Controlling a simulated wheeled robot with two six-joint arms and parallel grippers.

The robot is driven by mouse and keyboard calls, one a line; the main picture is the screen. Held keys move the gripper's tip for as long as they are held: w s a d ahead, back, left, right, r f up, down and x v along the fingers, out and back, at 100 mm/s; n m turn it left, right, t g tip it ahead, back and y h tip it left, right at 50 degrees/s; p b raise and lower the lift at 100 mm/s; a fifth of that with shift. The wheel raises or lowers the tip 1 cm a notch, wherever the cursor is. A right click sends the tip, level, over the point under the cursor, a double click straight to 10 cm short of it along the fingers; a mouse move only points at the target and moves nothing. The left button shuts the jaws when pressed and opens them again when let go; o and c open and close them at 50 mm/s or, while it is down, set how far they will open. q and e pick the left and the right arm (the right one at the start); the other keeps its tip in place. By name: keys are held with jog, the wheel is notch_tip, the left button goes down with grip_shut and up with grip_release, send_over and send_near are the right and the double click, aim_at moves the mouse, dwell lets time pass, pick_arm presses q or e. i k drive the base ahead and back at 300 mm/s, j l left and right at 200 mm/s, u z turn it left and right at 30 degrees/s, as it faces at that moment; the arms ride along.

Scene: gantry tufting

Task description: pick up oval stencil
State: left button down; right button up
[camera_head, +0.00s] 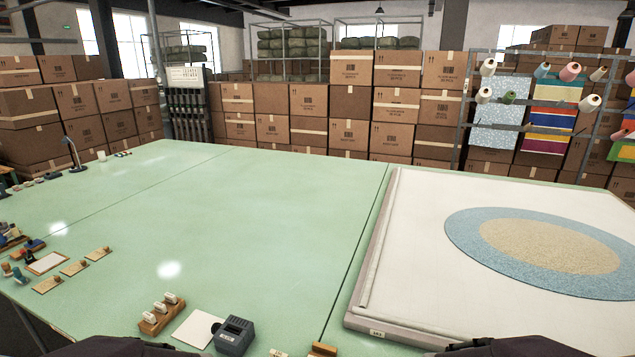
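Three small tan plates with little knobs lie in a slanting row on the left part of the green table: a front plate (47,285), a middle plate (74,268) and a back plate (99,254). They look like stencils, but they are too small for me to tell which is oval. Neither of my grippers is in view. Only dark parts of my own arms show at the bottom edge, left and right, well away from the plates.
A wooden block with white stamps (162,313), a white sheet (197,329) and a dark grey device (234,336) stand near the front edge. A framed white panel (420,260) with a blue and beige oval lies at right. The green table's middle (240,220) is clear.

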aim_at(73, 269)
jog(key=i+j, duration=0.2)
jog(key=j, duration=0.45)
jog(key=i+j+u, duration=0.1)
jog(key=j, duration=0.5)
jog(key=i+j, duration=0.25)
jog(key=j, duration=0.4)
jog(key=i+j, duration=0.2)
jog(key=j, duration=0.4)
jog(key=i+j+u, duration=0.1)
jog(key=j, duration=0.5)
jog(key=i+j, duration=0.35)
jog(key=j, duration=0.25)
jog(key=i+j+u, duration=0.1)
jog(key=j, duration=0.5)
jog(key=i+j, duration=0.35)
jog(key=j, duration=0.25)
